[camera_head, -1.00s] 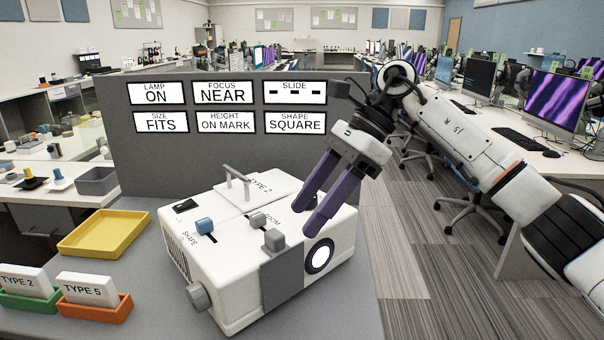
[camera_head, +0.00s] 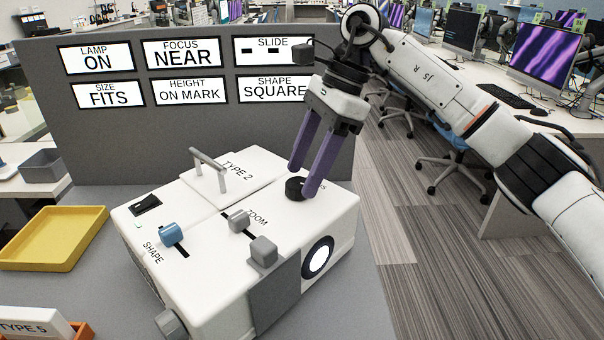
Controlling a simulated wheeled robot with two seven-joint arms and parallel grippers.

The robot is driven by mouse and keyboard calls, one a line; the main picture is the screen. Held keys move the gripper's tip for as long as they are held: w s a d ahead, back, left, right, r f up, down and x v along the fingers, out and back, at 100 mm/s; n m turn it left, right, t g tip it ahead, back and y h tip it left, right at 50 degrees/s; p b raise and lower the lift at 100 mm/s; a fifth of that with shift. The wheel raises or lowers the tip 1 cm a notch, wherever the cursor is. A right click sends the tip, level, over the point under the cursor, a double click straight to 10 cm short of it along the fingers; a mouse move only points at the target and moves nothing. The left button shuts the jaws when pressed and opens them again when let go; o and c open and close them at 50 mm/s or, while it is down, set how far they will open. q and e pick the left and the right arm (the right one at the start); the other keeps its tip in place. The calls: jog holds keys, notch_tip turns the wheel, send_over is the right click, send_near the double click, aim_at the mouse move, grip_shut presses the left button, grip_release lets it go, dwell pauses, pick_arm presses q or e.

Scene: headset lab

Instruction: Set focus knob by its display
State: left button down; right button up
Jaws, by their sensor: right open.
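The white projector (camera_head: 215,265) marked TYPE 2 stands on the grey table. Its black focus knob (camera_head: 295,189) sits on top near the back right, with its label mostly hidden behind a finger. My right gripper (camera_head: 302,181) is open, its purple fingers pointing down at the knob, one behind it and one at its right. I cannot tell whether they touch it. The focus display (camera_head: 182,54) on the grey panel reads NEAR. My left gripper is not in view.
The panel (camera_head: 200,135) also shows lamp ON, size FITS, height ON MARK and shape SQUARE. The projector top bears a handle (camera_head: 209,168), a blue shape slider (camera_head: 171,233) and a grey zoom slider (camera_head: 239,220). A yellow tray (camera_head: 55,238) lies at the left.

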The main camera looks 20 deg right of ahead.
jog(key=shift+a+f, duration=0.25)
jog(key=shift+f, duration=0.5)
jog(key=c, duration=1)
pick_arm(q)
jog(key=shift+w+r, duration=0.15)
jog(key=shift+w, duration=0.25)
pick_arm(e)
jog(key=shift+m+t+b, duration=0.35)
jog(key=shift+m+t, duration=0.05)
jog(key=shift+m, duration=0.7)
jog(key=shift+s+a+m+t+b, duration=0.1)
jog(key=shift+m+t+b, duration=0.3)
jog(key=shift+m, duration=0.7)
jog(key=shift+m+t, duration=0.4)
jog(key=shift+m, duration=0.5)
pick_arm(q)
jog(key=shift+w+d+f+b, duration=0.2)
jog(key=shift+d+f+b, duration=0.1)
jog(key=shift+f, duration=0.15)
pick_arm(e)
jog(key=shift+m+h, duration=0.3)
jog(key=shift+m, duration=0.2)
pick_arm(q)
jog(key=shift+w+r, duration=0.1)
